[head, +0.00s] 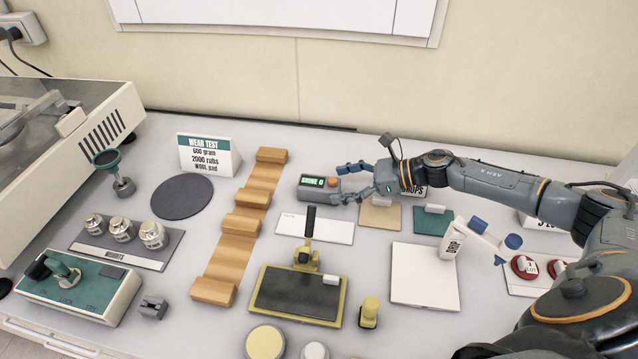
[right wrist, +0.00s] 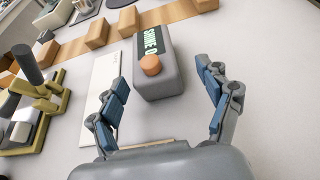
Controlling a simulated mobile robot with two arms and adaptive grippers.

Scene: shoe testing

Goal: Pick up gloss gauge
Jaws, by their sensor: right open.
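The gloss gauge is a grey box with a green-lit display reading "SHINE 0" and an orange button; in the head view the gloss gauge (head: 318,187) stands on the table in the middle, behind a white strip. It also shows in the right wrist view (right wrist: 160,75), ahead of the fingers with its button end toward me. My right gripper (head: 350,183) is open and empty, just right of the gauge. In the right wrist view the blue-padded fingers of my right gripper (right wrist: 168,98) are spread wide, the gauge lying beyond and between them. My left gripper is not in view.
A wooden stepped rack (head: 238,235) stands left of the gauge. A yellow-framed stand (head: 300,290) with an upright black handle is in front. A white strip (head: 318,228) lies before the gauge. A white plate (head: 425,275) and a drop bottle (head: 451,240) are to the right.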

